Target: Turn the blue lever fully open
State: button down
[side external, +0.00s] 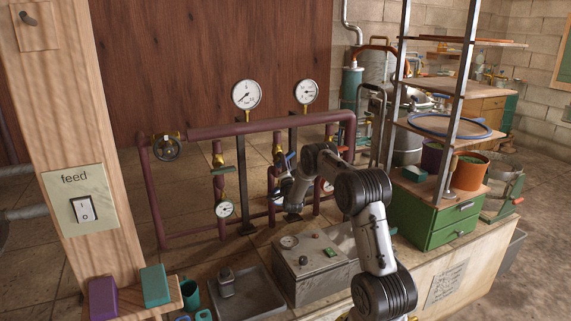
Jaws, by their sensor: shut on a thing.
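The blue lever (279,161) is on a valve of the maroon pipework, in the middle of the side view. It shows only as a small blue patch, partly covered by my gripper. My gripper (284,168) reaches in from the right and is shut on the lever. The fingertips are small and partly hidden by my own arm, and the lever's exact angle cannot be told.
Two large gauges (246,95) stand above the top pipe (250,127). A grey control box (312,268) and tray (245,295) are in front.

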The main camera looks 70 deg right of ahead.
jog(key=n+t+y, duration=0.1)
jog(key=n+t, duration=0.1)
jog(key=n, duration=0.3)
jog(key=n+t, duration=0.2)
jog(key=n, duration=0.3)
jog(key=n+t+y, duration=0.1)
jog(key=n+t, duration=0.1)
jog(key=n, duration=0.3)
jog(key=shift+s+d+f+n+t+y, duration=0.25)
jog(key=shift+s+f+n+t+y, duration=0.05)
jog(key=shift+t, duration=0.1)
jog(key=shift+n, duration=0.3)
jog(key=c, duration=0.8)
grip_release()
jog(key=shift+c, duration=0.2)
jog(key=shift+r, duration=0.1)
jog(key=v, duration=0.7)
jog(key=shift+s, duration=0.2)
jog(key=shift+a, duration=0.1)
